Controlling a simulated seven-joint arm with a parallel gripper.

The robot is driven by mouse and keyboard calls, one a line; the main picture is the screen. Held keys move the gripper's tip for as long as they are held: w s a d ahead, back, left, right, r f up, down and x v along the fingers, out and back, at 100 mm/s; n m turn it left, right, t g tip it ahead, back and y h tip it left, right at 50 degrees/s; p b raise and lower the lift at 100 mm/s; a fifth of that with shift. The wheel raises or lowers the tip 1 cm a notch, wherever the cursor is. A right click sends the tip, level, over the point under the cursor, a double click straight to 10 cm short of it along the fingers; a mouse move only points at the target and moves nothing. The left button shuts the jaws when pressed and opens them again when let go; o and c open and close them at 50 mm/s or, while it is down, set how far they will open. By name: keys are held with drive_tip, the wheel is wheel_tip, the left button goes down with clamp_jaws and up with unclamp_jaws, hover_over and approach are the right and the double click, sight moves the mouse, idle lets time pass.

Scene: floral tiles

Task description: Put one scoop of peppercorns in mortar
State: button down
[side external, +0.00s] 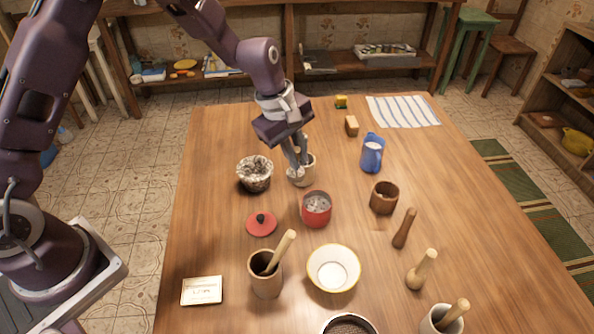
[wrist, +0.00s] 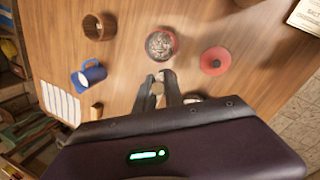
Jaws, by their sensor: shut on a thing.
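My gripper (side external: 297,165) is shut on a small pale thing, perhaps a scoop, at a beige cup (side external: 308,177). In the wrist view the pale thing (wrist: 157,88) shows between the fingertips (wrist: 156,96); its full shape is hidden. A red pot (side external: 316,209) with grey speckled contents stands just in front, and also shows in the wrist view (wrist: 160,44). A wooden mortar (side external: 266,285) with a pestle leaning in it stands nearer the camera. A bowl of dark grains (side external: 349,326), possibly peppercorns, is cut off by the bottom edge. Another mortar (side external: 440,322) holds a pestle.
A dark mottled bowl (side external: 254,176) stands left of my gripper. A red lid (side external: 261,223), yellow-rimmed white bowl (side external: 333,282), brown cup (side external: 384,197), blue mug (side external: 372,155) and loose pestles (side external: 405,228) crowd the middle. A card (side external: 202,290) lies front left.

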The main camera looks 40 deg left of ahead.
drive_tip(key=w+a+r+n+t, duration=0.1)
drive_tip(key=w+a+r+n, duration=0.1)
drive_tip(key=a+r+n, duration=0.3)
drive_tip(key=a+n, duration=0.4)
drive_tip(key=n, duration=0.3)
drive_tip(key=shift+w+a, duration=0.2)
drive_tip(key=shift+a, duration=0.2)
drive_tip(key=shift+f, duration=0.1)
drive_tip(key=f, duration=0.1)
drive_tip(key=a+f+h, duration=0.1)
drive_tip(key=f, duration=0.1)
drive_tip(key=f+h, duration=0.1)
drive_tip(key=shift+s+a+f, duration=0.2)
drive_tip(key=shift+a+f, duration=0.1)
drive_tip(key=shift+a, duration=0.05)
drive_tip(key=shift+s+a+f+n+t+h, duration=0.15)
drive_tip(key=shift+a+t+h, duration=0.2)
drive_tip(key=shift+a+h, duration=0.4)
drive_tip(key=shift+s+a+n+t+h, duration=0.25)
drive_tip(key=shift+a+h, duration=0.3)
drive_tip(key=shift+h, duration=0.45)
drive_tip(key=shift+s+a+f+n+t+h, duration=0.1)
drive_tip(key=shift+a+t+h, duration=0.3)
drive_tip(key=shift+a+h, duration=0.35)
drive_tip(key=shift+d, duration=0.1)
